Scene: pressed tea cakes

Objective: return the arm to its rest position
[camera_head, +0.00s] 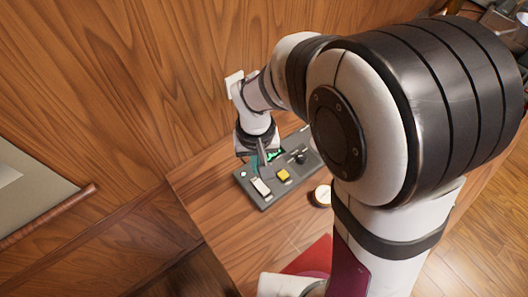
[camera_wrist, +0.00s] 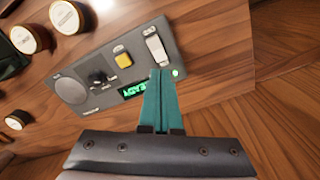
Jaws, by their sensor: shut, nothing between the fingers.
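My gripper (camera_wrist: 161,75) is shut and empty, its two teal fingers together. In the wrist view its tips overlap the edge of a grey control panel (camera_wrist: 87,68), between a green lit display and a small green light; I cannot tell whether they touch. In the head view my gripper (camera_head: 262,168) is over the left part of the same panel (camera_head: 255,198), at the end of my outstretched arm. The panel carries a yellow button (camera_wrist: 122,59), a white rocker switch (camera_wrist: 156,46), a black knob (camera_wrist: 98,77) and a green display (camera_wrist: 133,90). My arm hides part of the panel in the head view.
The panel lies on a wooden table (camera_head: 215,180) beside a wooden wall (camera_head: 130,80). Several round tins or cakes, one of them at the upper left (camera_wrist: 30,38), lie near it. A red mat (camera_head: 312,258) is at the table's front. A scroll (camera_head: 45,215) is at far left.

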